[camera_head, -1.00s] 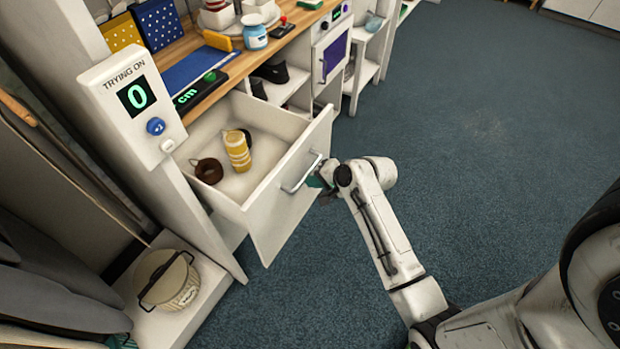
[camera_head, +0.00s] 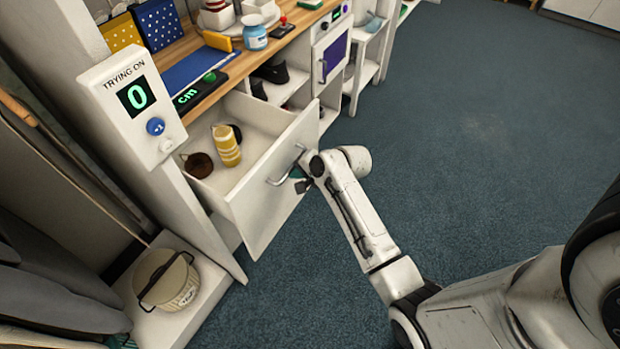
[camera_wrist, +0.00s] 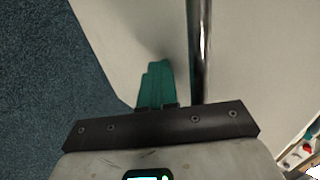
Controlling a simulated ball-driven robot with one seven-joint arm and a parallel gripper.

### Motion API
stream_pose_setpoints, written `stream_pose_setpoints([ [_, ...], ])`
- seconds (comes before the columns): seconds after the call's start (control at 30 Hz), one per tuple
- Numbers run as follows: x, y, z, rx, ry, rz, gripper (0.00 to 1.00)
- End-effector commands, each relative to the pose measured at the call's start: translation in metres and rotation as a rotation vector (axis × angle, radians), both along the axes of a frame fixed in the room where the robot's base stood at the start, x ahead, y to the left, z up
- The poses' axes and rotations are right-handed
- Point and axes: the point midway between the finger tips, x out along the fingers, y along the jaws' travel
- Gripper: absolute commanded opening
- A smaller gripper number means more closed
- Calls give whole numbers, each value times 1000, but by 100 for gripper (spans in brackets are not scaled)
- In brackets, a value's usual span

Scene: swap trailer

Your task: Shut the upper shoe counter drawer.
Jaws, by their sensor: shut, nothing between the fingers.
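The upper shoe counter drawer (camera_head: 262,205) is white and stands partly open below the wooden counter top. Inside lie a yellow striped roll-like thing (camera_head: 227,146) and a brown ring-shaped thing (camera_head: 199,165). A metal bar handle (camera_head: 284,172) is on the drawer front; in the wrist view the handle (camera_wrist: 197,50) runs upright. My gripper (camera_head: 301,180) is at the drawer front beside the handle. In the wrist view its teal fingers (camera_wrist: 156,84) are together and empty, at the white front, left of the bar. I cannot tell whether they touch it.
A "TRYING ON" panel (camera_head: 132,100) showing 0 stands left of the drawer. A lidded basket (camera_head: 168,280) sits on a low shelf at lower left. A purple-windowed unit (camera_head: 331,55) is to the right. The blue carpet (camera_head: 480,130) is clear at right.

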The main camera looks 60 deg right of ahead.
Motion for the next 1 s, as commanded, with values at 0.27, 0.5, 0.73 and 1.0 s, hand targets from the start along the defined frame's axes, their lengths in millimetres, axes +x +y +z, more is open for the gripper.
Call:
stream_pose_setpoints([
  [0.27,80,3,-1,-1,-3,4,0],
  [0.5,146,6,-4,-1,-3,4,0],
  [0.73,200,7,-5,-1,-3,2,0],
  [1.0,239,9,-3,1,-2,1,0],
])
